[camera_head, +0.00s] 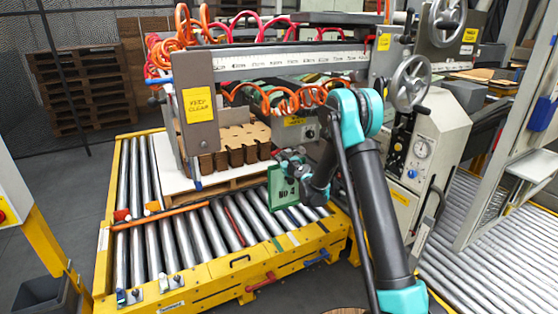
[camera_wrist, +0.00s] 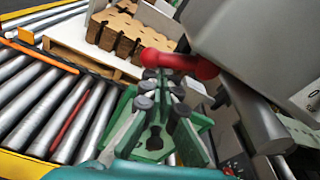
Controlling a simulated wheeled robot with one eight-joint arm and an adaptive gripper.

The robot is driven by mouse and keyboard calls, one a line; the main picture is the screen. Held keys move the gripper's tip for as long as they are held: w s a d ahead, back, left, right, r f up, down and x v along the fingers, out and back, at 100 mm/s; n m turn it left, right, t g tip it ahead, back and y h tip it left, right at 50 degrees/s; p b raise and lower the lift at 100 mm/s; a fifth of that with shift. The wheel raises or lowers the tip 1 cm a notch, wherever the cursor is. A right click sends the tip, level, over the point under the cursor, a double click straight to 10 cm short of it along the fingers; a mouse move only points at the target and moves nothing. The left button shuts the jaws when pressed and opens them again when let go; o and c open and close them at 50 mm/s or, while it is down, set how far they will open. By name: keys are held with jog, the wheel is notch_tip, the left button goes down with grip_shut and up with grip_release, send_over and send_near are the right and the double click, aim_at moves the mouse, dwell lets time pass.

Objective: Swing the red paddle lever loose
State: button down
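The red paddle lever (camera_wrist: 180,64) shows in the wrist view as a rounded red bar beside a large grey housing (camera_wrist: 250,45). It lies just beyond the tips of my gripper (camera_wrist: 160,82), and I cannot tell whether they touch. The green fingers with dark round joints run up toward the lever and come close together at their ends. The gap between the tips is not clear. In the head view my gripper (camera_head: 289,160) is small, beside the pallet stack under the machine's beam. The lever cannot be made out there, hidden by my arm or the machine.
Brown blanks (camera_head: 235,150) stand on a white board at the left. A yellow-framed roller conveyor (camera_head: 200,290) lies below. The long ruled beam (camera_head: 290,58) and a grey control cabinet (camera_head: 432,150) are close to my arm.

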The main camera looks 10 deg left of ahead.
jog(key=shift+s+a+r, duration=0.1)
jog(key=shift+a+r, duration=0.05)
jog(key=shift+r, duration=0.2)
dwell(0.3)
dwell(0.4)
